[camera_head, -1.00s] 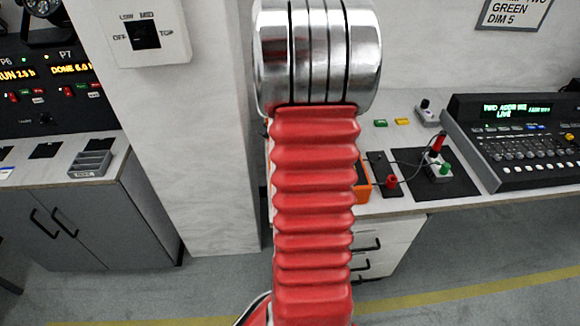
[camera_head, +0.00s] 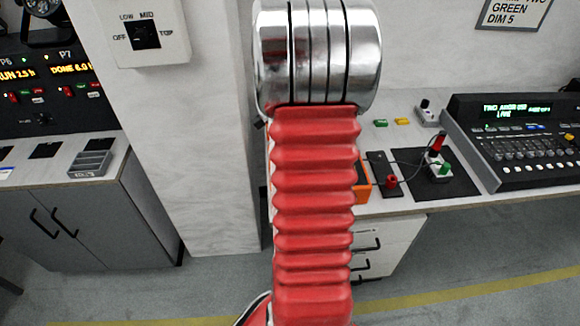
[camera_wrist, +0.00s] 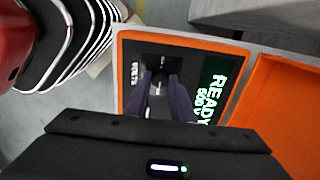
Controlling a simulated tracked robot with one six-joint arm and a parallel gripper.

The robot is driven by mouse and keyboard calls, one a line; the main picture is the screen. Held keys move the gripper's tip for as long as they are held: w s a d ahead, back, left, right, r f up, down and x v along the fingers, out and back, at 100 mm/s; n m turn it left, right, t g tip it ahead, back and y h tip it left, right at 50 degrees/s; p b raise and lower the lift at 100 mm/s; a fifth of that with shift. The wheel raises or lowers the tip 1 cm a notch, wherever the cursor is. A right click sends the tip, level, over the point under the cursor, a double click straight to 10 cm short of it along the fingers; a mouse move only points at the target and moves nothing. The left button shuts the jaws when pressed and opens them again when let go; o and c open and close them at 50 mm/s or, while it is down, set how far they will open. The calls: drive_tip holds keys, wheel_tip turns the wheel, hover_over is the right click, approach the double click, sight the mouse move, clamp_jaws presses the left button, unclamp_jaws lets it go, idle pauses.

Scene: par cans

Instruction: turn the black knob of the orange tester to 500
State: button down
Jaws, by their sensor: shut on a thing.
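The orange tester (camera_wrist: 122,65) is below my gripper in the wrist view. Its dark face carries a small black knob (camera_wrist: 159,80) and a display (camera_wrist: 214,88) with READY in pale green and a smaller line that looks like 500 V. My gripper (camera_wrist: 161,84) has its two purple-grey fingers shut on the knob, one on each side. The knob's pointer and most of its scale are hidden or too small to read. In the head view only an orange edge of the tester (camera_head: 362,194) shows behind my red arm, which hides my gripper.
An orange-rimmed open compartment (camera_wrist: 283,80) adjoins the tester. On the bench right of it are a black strip with a red plug (camera_head: 391,182), a dark mat with a small box (camera_head: 439,170) and leads, and a lighting console (camera_head: 520,140). A pale pillar (camera_head: 200,150) stands left.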

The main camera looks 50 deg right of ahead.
drive_tip(key=shift+s+a+f, duration=0.15)
drive_tip(key=c, duration=1.9)
unclamp_jaws()
drive_tip(key=o, duration=0.4)
drive_tip(key=shift+c, duration=0.2)
drive_tip(key=shift+r, duration=0.2)
wheel_tip(320, 180, up, 14)
drive_tip(key=shift+f, duration=0.25)
drive_tip(key=shift+n, duration=0.3)
